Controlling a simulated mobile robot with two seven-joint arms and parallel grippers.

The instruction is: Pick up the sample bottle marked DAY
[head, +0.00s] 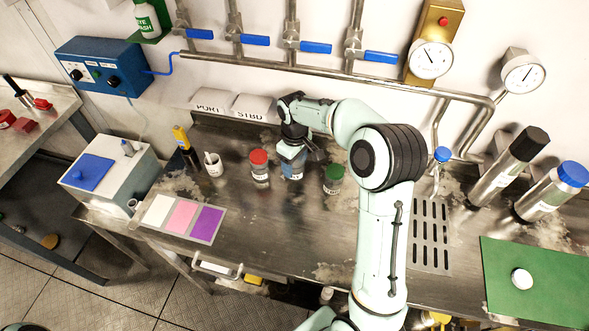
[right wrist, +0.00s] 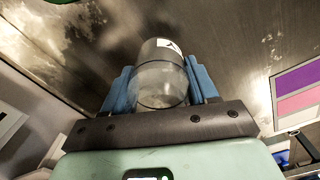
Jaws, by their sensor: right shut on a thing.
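My right gripper (head: 292,152) comes down from above onto a small clear sample bottle (head: 292,172) between a red-capped bottle (head: 260,166) and a green-capped bottle (head: 333,178). In the right wrist view, the blue fingers are shut on both sides of this bottle (right wrist: 162,80). Part of its white label shows, but I cannot read the whole mark. The gripper hides the top of the bottle in the head view. The bottle looks upright, on or very close to the steel bench; I cannot tell which. My left gripper is not in view.
A slotted drain (head: 430,235) and green mat (head: 540,280) lie right. Pipes with blue-handled valves (head: 306,46) run along the wall.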

